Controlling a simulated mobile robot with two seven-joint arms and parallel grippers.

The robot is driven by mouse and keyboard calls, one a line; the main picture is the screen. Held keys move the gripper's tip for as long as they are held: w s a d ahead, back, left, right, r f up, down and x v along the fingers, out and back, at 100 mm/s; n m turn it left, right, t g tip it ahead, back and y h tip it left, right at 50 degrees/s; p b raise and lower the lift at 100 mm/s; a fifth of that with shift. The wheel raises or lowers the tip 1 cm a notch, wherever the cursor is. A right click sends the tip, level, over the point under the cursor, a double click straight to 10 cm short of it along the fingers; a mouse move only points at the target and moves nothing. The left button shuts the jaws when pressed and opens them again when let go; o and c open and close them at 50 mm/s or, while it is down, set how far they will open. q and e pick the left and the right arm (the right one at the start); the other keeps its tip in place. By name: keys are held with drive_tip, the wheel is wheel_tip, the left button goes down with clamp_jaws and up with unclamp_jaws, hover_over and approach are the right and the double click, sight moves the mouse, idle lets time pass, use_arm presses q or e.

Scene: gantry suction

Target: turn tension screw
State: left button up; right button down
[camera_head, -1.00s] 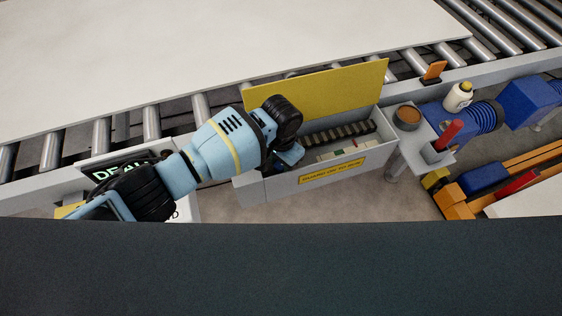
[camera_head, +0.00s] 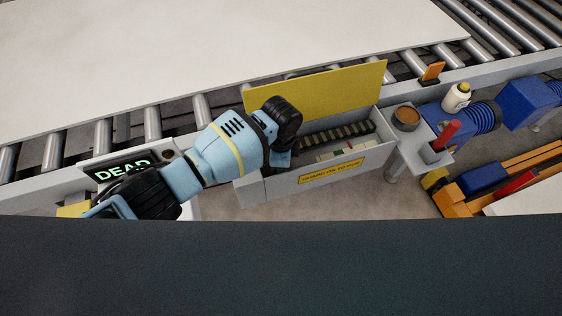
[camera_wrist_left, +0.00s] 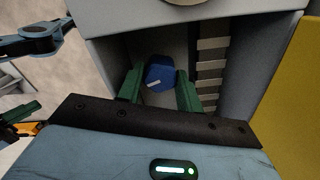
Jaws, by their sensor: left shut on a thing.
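The tension screw shows as a blue head (camera_wrist_left: 160,73) with a white mark, low inside the grey housing in the left wrist view. My left gripper (camera_wrist_left: 159,88) has its two green fingers on either side of the blue head and is shut on it. In the head view my left gripper (camera_head: 280,158) reaches into the left end of the open grey box (camera_head: 320,178).
A toothed belt (camera_head: 337,133) runs inside the box, beside the screw. A raised yellow guard (camera_head: 320,88) stands along its back. A DEAD display (camera_head: 124,169) lies left. A side shelf at right holds a round cup (camera_head: 406,118) and a red-handled item (camera_head: 447,135).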

use_arm(q)
drive_tip(key=shift+f+m, duration=0.1)
drive_tip(key=shift+m, duration=0.5)
drive_tip(key=o, duration=1)
drive_tip(key=shift+s, duration=0.1)
